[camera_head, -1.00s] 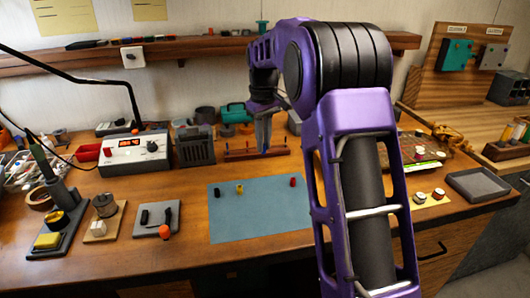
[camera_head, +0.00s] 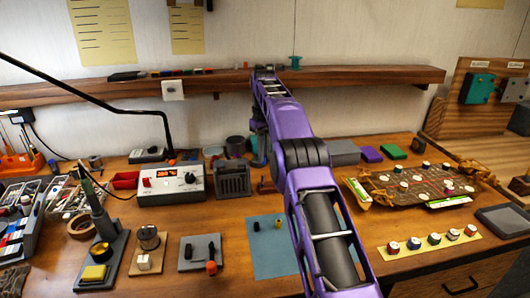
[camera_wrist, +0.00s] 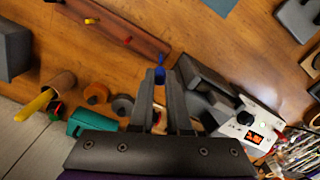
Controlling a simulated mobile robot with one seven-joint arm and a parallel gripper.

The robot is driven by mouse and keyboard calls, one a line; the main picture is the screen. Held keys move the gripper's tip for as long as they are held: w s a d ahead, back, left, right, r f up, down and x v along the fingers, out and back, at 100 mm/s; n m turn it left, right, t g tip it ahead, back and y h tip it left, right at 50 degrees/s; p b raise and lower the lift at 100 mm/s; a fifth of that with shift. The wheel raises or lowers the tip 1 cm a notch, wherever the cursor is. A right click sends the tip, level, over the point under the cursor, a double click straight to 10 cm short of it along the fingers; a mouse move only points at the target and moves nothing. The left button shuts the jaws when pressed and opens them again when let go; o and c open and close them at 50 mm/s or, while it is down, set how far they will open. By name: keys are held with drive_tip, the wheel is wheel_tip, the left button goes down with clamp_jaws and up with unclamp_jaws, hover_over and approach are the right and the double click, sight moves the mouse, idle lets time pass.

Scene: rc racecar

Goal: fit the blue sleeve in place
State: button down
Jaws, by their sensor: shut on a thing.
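In the wrist view, my gripper (camera_wrist: 160,86) is shut on the small blue sleeve (camera_wrist: 160,74), which shows between and just beyond the fingertips. The gripper and sleeve hang above the wooden bench. A reddish-brown wooden bar (camera_wrist: 108,28) with small yellow and red pieces lies beyond the fingertips, and the sleeve is near its end; I cannot tell whether they touch.
A blue-grey mat (camera_head: 270,255) holds a black piece (camera_head: 256,226) and a yellow piece (camera_head: 277,222). The soldering station (camera_head: 172,181) and a dark grey slotted block (camera_head: 233,180) stand left of my arm. A shelf (camera_head: 330,78) runs along the wall.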

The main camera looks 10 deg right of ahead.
drive_tip(key=shift+w+a+f, duration=0.15)
drive_tip(key=shift+w+a, duration=0.05)
drive_tip(key=shift+w, duration=0.05)
drive_tip(key=shift+f, duration=2)
drive_tip(key=shift+f, duration=0.2)
drive_tip(key=shift+f, duration=0.1)
drive_tip(key=shift+f+b, duration=0.6)
drive_tip(key=shift+f, duration=1.5)
drive_tip(key=shift+c, duration=2)
unclamp_jaws()
